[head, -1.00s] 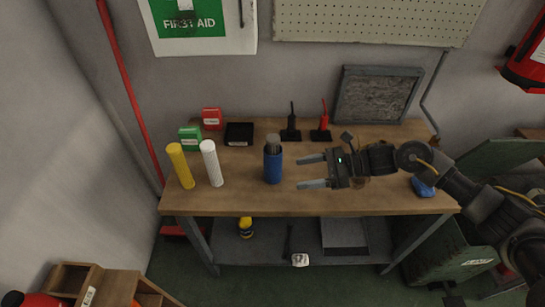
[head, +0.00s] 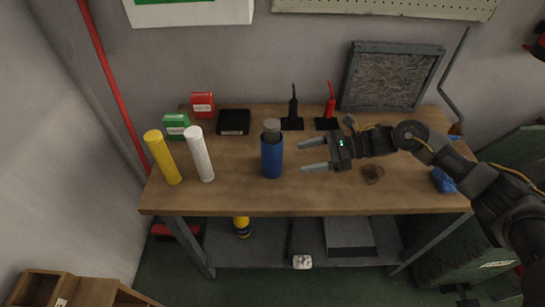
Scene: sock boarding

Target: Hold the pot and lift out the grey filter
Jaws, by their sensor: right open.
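The blue pot (head: 272,161) stands upright near the middle of the wooden workbench (head: 330,199). The grey filter (head: 271,127) sticks up out of its top; its lower part is hidden inside the pot. My right gripper (head: 302,156) is open and empty. Its two fingers point left toward the pot, with a small gap between the fingertips and the pot's right side. My left gripper is not in view.
A yellow tube (head: 163,158) and a white tube (head: 201,154) stand left of the pot. Behind are green (head: 176,126) and red (head: 203,104) boxes, a black box (head: 233,122), and black (head: 293,109) and red (head: 329,108) tools on stands. The bench front is clear.

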